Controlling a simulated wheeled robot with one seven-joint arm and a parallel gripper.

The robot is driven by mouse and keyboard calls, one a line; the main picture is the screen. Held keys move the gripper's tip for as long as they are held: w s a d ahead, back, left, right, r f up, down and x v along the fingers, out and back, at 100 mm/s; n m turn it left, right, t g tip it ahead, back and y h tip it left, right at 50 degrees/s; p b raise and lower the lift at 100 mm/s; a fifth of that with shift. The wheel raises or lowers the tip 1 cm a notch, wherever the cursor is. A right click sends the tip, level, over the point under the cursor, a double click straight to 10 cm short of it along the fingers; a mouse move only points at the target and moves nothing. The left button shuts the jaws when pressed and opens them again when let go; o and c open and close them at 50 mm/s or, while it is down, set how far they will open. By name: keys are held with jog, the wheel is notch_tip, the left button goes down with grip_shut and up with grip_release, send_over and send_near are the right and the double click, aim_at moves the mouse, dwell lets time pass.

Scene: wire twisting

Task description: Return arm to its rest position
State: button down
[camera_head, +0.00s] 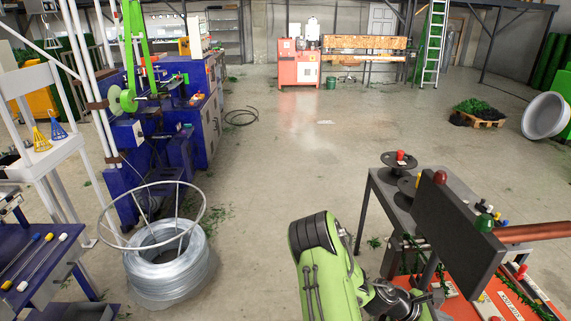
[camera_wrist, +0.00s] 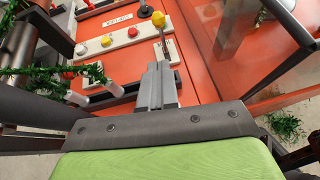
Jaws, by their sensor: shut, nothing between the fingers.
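My gripper (camera_wrist: 158,70) shows in the wrist view with its two grey fingers together and nothing between them. It points toward an orange machine panel (camera_wrist: 205,80). A lever with a yellow knob (camera_wrist: 158,19) shows just beyond the fingertips; I cannot tell whether they touch it. In the head view my green arm (camera_head: 325,265) reaches from the bottom middle to the right, toward the orange machine top (camera_head: 505,300). My fingers are not clear in that view.
A dark monitor panel (camera_head: 458,235) stands beside my arm. A wire coil (camera_head: 165,265) stands on the left. The floor (camera_head: 290,150) ahead is clear.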

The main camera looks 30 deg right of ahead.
jog(key=w+a+r+m+t+y, duration=0.2)
jog(key=w+a+r+m+t, duration=0.15)
jog(key=a, duration=0.45)
jog(key=w+a+r+m+t+y, duration=0.25)
jog(key=w+a+r, duration=0.2)
jog(key=a, duration=0.25)
jog(key=w+a+r+m+t+y, duration=0.25)
jog(key=w+a+r+m, duration=0.2)
jog(key=a, duration=0.35)
jog(key=s+a+r+t+y, duration=0.1)
jog(key=s+a+r, duration=0.4)
jog(key=a, duration=0.3)
jog(key=s+a+r+m+t+y, duration=0.1)
jog(key=s+a+r+t+y, duration=0.1)
jog(key=s+a+r, duration=0.3)
jog(key=a, duration=0.3)
jog(key=shift+a+r+y, duration=0.15)
jog(key=shift+r+y, duration=0.1)
jog(key=shift+y, duration=0.05)
jog(key=shift+t, duration=0.25)
